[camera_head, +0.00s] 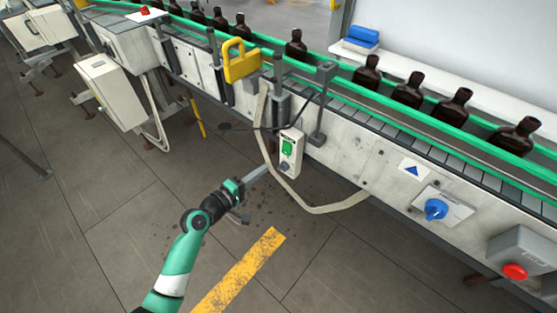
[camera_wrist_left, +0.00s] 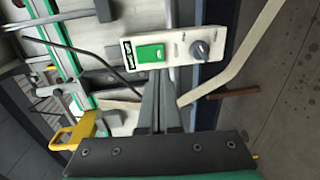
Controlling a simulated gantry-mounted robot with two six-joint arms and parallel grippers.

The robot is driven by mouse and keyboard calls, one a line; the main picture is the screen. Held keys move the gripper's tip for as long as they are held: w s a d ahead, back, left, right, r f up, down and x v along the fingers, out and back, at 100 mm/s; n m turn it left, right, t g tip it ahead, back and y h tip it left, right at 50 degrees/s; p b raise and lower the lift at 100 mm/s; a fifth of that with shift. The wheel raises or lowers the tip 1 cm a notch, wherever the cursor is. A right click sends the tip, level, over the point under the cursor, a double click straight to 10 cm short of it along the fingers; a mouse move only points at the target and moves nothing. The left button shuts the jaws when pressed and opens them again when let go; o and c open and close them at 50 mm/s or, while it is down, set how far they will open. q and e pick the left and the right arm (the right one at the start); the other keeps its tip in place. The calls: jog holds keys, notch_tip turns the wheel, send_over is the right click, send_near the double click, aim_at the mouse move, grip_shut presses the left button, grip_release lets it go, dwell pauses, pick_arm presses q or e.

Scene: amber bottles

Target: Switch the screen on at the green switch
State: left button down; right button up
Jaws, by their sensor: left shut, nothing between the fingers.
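The green switch (camera_head: 288,147) sits on a small pale control box (camera_head: 290,163) on the front of the conveyor. It also shows in the left wrist view as a green rectangular switch (camera_wrist_left: 150,53), beside a dark round knob (camera_wrist_left: 200,49) on the same box. My left gripper (camera_head: 264,171) is shut and empty, its fingers pointing at the lower part of the box. In the left wrist view the fingertips (camera_wrist_left: 160,82) are just below the green switch; whether they touch the box I cannot tell. My right gripper is not in view. No lit screen can be made out.
The conveyor with green rails (camera_head: 400,105) carries several amber bottles (camera_head: 408,90). A yellow handle (camera_head: 241,62) stands near the box. A blue knob (camera_head: 436,209) and a red button (camera_head: 514,271) are at the right. A pale strap (camera_head: 330,207) hangs below the box.

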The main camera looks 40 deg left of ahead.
aim_at(285, 153)
pick_arm(q)
jog(key=w+b, duration=0.1)
jog(key=w, duration=0.3)
jog(key=w+f+b, duration=0.1)
jog(key=w, duration=0.2)
jog(key=shift+a+b, duration=0.15)
jog(key=shift+b, duration=0.2)
jog(key=shift+w, duration=0.6)
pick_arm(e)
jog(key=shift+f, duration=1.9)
pick_arm(q)
jog(key=shift+w+f+b, duration=0.15)
jog(key=shift+b, duration=0.2)
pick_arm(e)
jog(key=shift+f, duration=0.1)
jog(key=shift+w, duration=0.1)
pick_arm(q)
jog(key=shift+s+p, duration=0.3)
jog(key=shift+s, duration=0.1)
jog(key=s+f+p, duration=0.1)
jog(key=s+p, duration=0.1)
jog(key=s, duration=1.1)
jog(key=shift+d+f+p, duration=0.25)
jog(key=shift+f+p, duration=0.05)
jog(key=shift+f, duration=0.05)
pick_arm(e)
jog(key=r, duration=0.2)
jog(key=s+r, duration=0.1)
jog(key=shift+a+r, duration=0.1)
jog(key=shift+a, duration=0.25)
